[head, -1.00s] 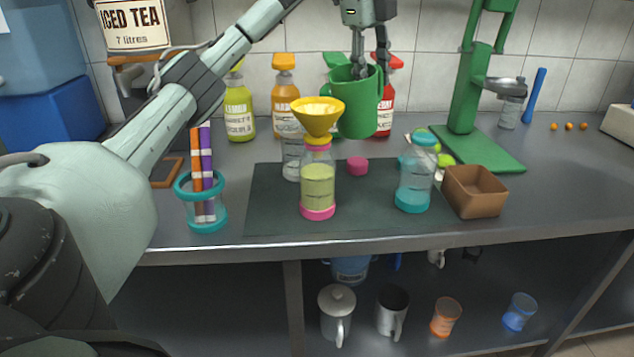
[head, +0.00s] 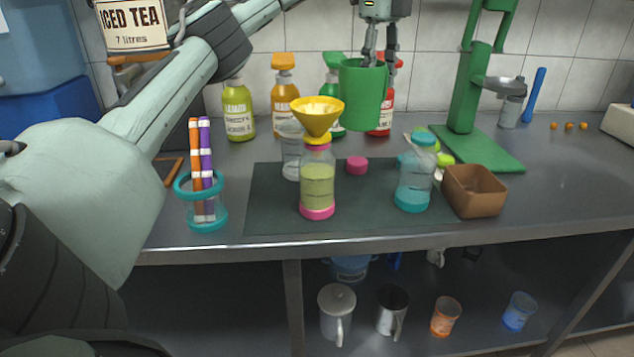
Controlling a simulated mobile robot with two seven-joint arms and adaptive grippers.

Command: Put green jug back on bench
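The green jug (head: 360,98) is upright in the head view, above the back middle of the grey bench (head: 560,205). My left gripper (head: 376,62) comes down from above with its fingers at the jug's right rim. It appears shut on the jug, though the handle and the fingertips are hidden behind or inside it. The jug's base looks raised above the bench, behind the yellow funnel (head: 318,113). My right gripper is not in view.
The funnel sits on a bottle of green liquid (head: 318,190) on a dark mat (head: 270,215). A red bottle (head: 386,118) stands close behind the jug. A teal-lidded bottle (head: 413,187) and brown box (head: 475,192) stand right. The left bench front holds a straw holder (head: 206,222).

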